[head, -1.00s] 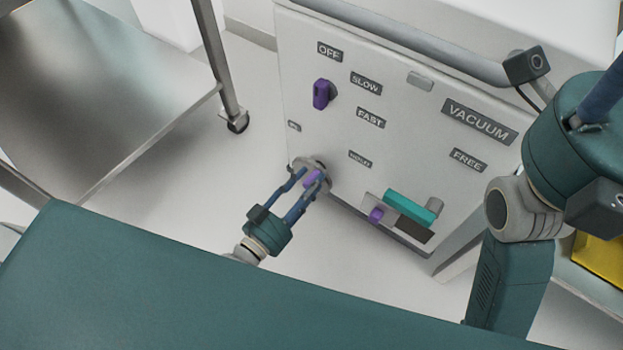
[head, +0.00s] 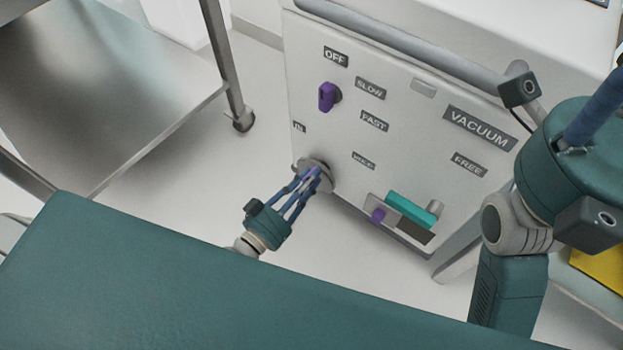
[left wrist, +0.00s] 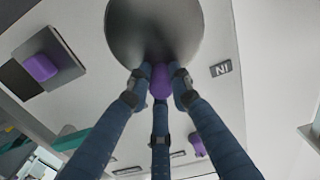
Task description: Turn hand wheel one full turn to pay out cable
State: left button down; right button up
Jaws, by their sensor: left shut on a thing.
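The hand wheel is a round grey metal disc (head: 327,177) low on the left of the white machine's front panel. Its small purple grip (head: 312,173) sits between my left gripper's fingers. My left gripper (head: 308,178) is shut on this grip. In the left wrist view, the disc (left wrist: 155,25) fills the top middle, and three blue fingers (left wrist: 160,76) close around the purple grip (left wrist: 160,84). The fingers partly hide the grip in the head view.
The panel (head: 420,160) also has a purple selector knob (head: 328,97) by OFF, SLOW and FAST, and a purple slider knob (head: 378,215) beside a teal block (head: 411,208). A rail runs along its top. A steel trolley (head: 110,85) stands left, with open floor between.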

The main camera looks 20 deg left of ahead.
pick_arm(q)
jog(key=shift+w+a+f+n+p, duration=0.15)
jog(key=shift+a+n+p, duration=0.3)
jog(key=shift+n, duration=0.85)
jog(key=shift+a+f, duration=0.1)
jog(key=c, duration=1.6)
grip_release()
jog(key=v, duration=1.2)
